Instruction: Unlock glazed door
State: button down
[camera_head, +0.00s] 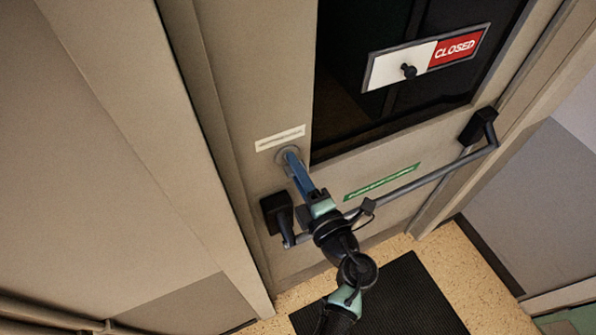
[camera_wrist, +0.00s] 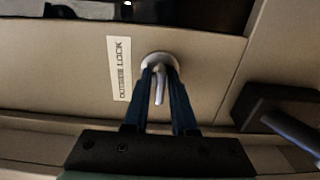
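The glazed door (camera_head: 235,60) is beige, with a dark glass pane, and looks closed in its frame. Its round lock (camera_head: 288,155) with a small metal thumb-turn (camera_wrist: 159,88) is at the left of the door, above the push bar. My gripper (camera_head: 292,162) reaches to it from below; its blue fingers hide most of the lock in the head view. In the wrist view my gripper (camera_wrist: 160,72) has its fingers on either side of the thumb-turn, with gaps showing, so it looks open. Whether either fingertip touches the turn cannot be told.
A push bar (camera_head: 430,178) crosses the door just below and right of my gripper. A label reading "OUTSIDE LOCK" (camera_wrist: 119,68) is beside the lock. A "CLOSED" sign (camera_head: 425,57) with a black knob is on the glass. A dark mat (camera_head: 400,300) lies on the floor.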

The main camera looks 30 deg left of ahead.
jog(key=shift+f+n+b, duration=0.2)
jog(key=shift+n+b, duration=0.8)
jog(key=shift+n, duration=0.2)
jog(key=n+b, duration=0.2)
jog(key=n, duration=0.1)
jog(key=shift+r+n, duration=0.2)
jog(key=shift+n, duration=0.3)
